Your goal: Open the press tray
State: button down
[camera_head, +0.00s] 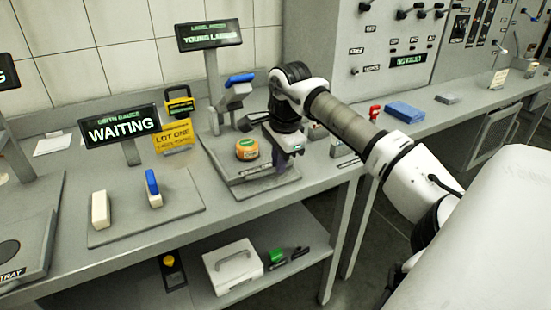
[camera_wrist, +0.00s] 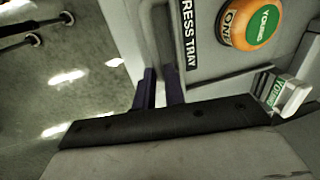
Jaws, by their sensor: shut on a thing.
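The press tray (camera_head: 262,187) is a grey tray on the bench, below the label press. Its label reads "PRESS TRAY" in the wrist view (camera_wrist: 189,40). An orange cheese wheel with a green top (camera_head: 247,151) sits on it; in the wrist view the wheel (camera_wrist: 250,22) reads "YOUNG" and "ONE". My gripper (camera_head: 281,166) points down at the tray's right front side. In the wrist view its dark purple fingers (camera_wrist: 160,88) are close together at the tray's edge, shut on a part of the tray. The gripped part itself is mostly hidden.
The label press (camera_head: 240,88) stands behind the tray, under a "YOUNG" sign (camera_head: 209,35). A board with a white block (camera_head: 100,210) and a blue-topped stamp (camera_head: 153,188) lies left. A white case (camera_head: 232,266) is on the lower shelf. Open floor lies before the bench.

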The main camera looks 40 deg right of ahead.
jog(key=s+a+b, duration=0.1)
jog(key=s, duration=0.6)
jog(key=shift+a+b, duration=0.3)
jog(key=c, duration=1.5)
grip_release()
jog(key=shift+r, duration=0.1)
jog(key=r, duration=0.4)
jog(key=s+r, duration=0.1)
jog(key=r, duration=0.4)
jog(key=s+r, duration=0.1)
jog(key=r, duration=0.3)
jog(key=shift+s+a+r, duration=0.2)
jog(key=shift+a+r, duration=0.05)
jog(key=shift+a, duration=0.05)
